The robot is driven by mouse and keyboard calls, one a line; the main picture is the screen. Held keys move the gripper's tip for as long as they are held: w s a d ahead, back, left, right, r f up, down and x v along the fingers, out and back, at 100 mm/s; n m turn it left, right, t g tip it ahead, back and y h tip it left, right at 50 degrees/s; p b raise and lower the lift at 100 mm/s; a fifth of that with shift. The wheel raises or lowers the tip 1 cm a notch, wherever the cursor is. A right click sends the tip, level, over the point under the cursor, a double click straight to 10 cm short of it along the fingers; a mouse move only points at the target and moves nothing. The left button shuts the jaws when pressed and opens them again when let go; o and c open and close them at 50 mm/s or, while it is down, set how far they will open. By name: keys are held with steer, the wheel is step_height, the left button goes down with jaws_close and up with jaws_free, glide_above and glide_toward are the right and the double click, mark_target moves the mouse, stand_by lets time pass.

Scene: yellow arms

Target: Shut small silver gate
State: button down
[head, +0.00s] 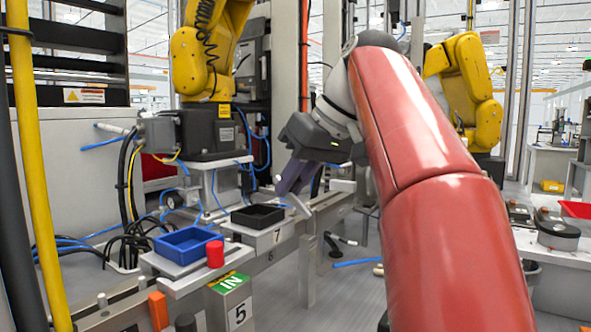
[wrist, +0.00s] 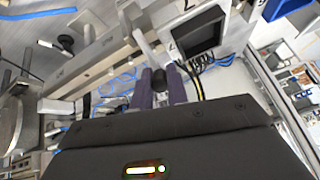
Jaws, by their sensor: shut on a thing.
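My gripper (head: 292,190) reaches down from my red arm to the rail beside the black tray. Its two purple fingers also show in the wrist view (wrist: 158,74). They are shut on what looks like the small silver gate (head: 300,206), a thin pale metal piece at the fingertips. In the wrist view the gate (wrist: 143,42) extends beyond the fingertips, close to the tray. The fingers hide part of it, and I cannot tell how far it is swung.
A black tray (head: 258,216) sits on the stand marked 7, also in the wrist view (wrist: 199,37). A blue tray (head: 187,245) and a red cylinder (head: 215,254) stand at the front left. Blue hoses and yellow robot arms (head: 203,62) are behind.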

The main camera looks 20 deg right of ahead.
steer(key=shift+w+a+f+g+h, duration=0.3)
steer(key=shift+w+g+h, duration=0.1)
steer(key=shift+g+h, duration=0.4)
steer(key=shift+f, duration=0.1)
steer(key=c, duration=1.4)
jaws_free()
steer(key=shift+o, duration=0.2)
